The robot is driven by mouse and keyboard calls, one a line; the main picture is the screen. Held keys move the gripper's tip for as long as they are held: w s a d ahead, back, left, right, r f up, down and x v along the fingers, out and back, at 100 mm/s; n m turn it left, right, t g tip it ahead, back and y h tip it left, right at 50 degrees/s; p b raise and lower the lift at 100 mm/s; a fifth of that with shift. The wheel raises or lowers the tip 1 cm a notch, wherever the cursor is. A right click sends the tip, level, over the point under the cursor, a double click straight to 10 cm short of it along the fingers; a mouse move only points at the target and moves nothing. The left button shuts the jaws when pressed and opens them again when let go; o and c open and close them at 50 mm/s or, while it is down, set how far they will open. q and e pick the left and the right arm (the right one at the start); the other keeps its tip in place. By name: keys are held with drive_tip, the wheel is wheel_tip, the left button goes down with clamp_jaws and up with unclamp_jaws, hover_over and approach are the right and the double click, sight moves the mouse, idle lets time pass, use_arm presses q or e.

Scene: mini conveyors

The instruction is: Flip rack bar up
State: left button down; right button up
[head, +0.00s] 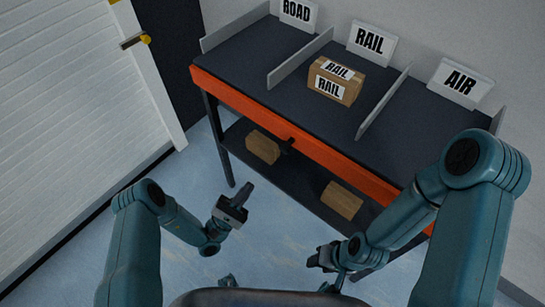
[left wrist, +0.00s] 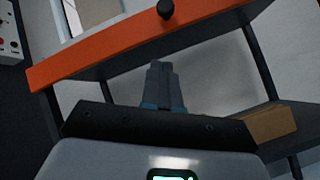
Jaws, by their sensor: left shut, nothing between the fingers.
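The orange bar (head: 325,154) runs along the front edge of the dark rack top (head: 270,88), and a black knob (head: 290,142) sits near its middle. In the left wrist view the orange bar (left wrist: 110,52) crosses above my fingers, with the black knob (left wrist: 165,10) on it. My left gripper (head: 246,188) is shut and empty, in front of the rack and apart from the bar. Its closed fingers (left wrist: 159,72) show in the left wrist view. My right gripper (head: 325,258) is low in front of the rack; its fingers are too small to judge.
A brown box labelled RAIL (head: 336,80) stands in the middle lane between grey dividers (head: 300,58). ROAD (head: 297,12), RAIL (head: 371,42) and AIR (head: 461,82) signs stand behind. Two boxes (head: 263,147) (head: 341,200) lie on the lower shelf. A white door (head: 85,90) is at left.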

use_arm(q)
drive_tip(key=shift+r, duration=0.1)
drive_tip(key=p, duration=0.3)
approach(290, 142)
drive_tip(key=w, duration=0.1)
drive_tip(key=w+d+r, duration=0.1)
drive_tip(key=w, duration=0.1)
drive_tip(key=shift+d+r, duration=0.25)
drive_tip(key=shift+d, duration=0.05)
drive_tip(key=shift+b, duration=0.3)
